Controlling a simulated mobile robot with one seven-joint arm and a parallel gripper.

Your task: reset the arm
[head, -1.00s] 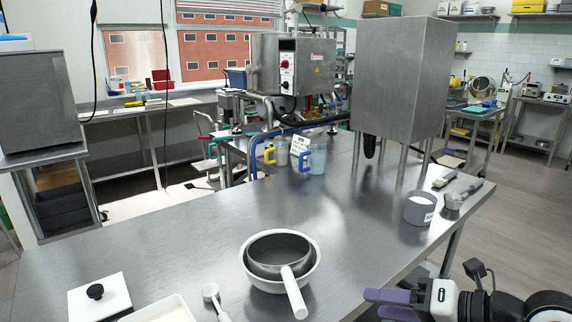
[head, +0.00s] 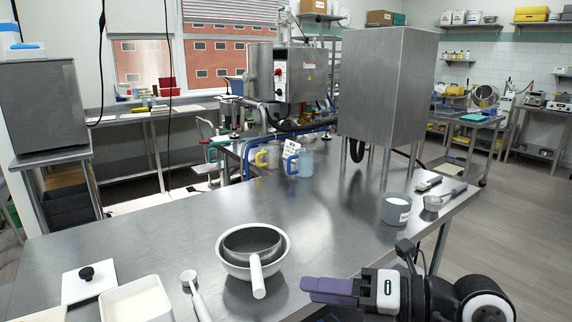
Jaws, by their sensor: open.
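My gripper (head: 328,290) is at the lower right in the head view, at the front edge of the steel table (head: 150,228). Its purple finger points left, and nothing shows held in it. The second finger is mostly hidden, low in the picture. To its left, apart from it, a white bowl (head: 229,268) stands on the table with a steel saucepan (head: 251,241) inside it. The pan's white handle points toward the front.
A white lid with a black knob (head: 87,281), a white tub (head: 136,300) and a scoop (head: 196,296) lie front left. A grey pot (head: 396,209) stands right, near a ladle (head: 440,201). A steel box on legs (head: 388,90) and jugs (head: 299,162) stand behind. The table's middle is clear.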

